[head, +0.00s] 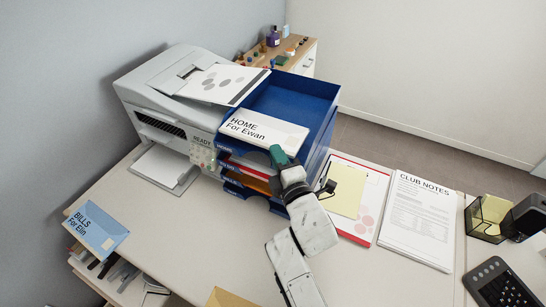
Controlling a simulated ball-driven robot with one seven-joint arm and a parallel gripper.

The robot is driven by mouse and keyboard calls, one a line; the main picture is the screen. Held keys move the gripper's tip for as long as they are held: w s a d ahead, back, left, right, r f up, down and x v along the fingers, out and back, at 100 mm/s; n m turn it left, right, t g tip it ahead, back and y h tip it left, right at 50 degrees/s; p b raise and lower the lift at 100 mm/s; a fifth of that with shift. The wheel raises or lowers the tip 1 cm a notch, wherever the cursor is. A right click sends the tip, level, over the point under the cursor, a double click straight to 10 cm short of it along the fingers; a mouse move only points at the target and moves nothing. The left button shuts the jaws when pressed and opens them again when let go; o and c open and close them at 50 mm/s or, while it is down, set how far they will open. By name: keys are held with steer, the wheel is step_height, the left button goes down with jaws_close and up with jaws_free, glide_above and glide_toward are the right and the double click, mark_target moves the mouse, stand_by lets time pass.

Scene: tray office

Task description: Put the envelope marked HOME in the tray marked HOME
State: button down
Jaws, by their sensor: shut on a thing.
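The top tray's blue floor shows bare behind the envelope. Small labels (226,151) sit on the tray fronts, too small to read surely, so I cannot tell which tray is marked HOME. Lower trays hold reddish and orange items (252,175). My arm hides part of the stack's front.
A printer (165,95) stands close against the stack's left side. A blue envelope marked BILLS, For Elin (97,229) lies at the desk's left edge. A clipboard with a yellow note (347,192), CLUB NOTES (421,215), a black organizer (487,218) and a keypad (497,286) lie right.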

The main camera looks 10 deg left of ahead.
steer(key=shift+w+d, duration=0.15)
steer(key=shift+w, duration=0.15)
steer(key=c, duration=1.1)
jaws_free()
steer(key=shift+c, duration=0.2)
steer(key=shift+f, duration=0.1)
steer(key=p+v, duration=0.5)
steer(key=v, duration=0.5)
steer(key=shift+s+p, duration=0.3)
steer(key=shift+s, duration=0.1)
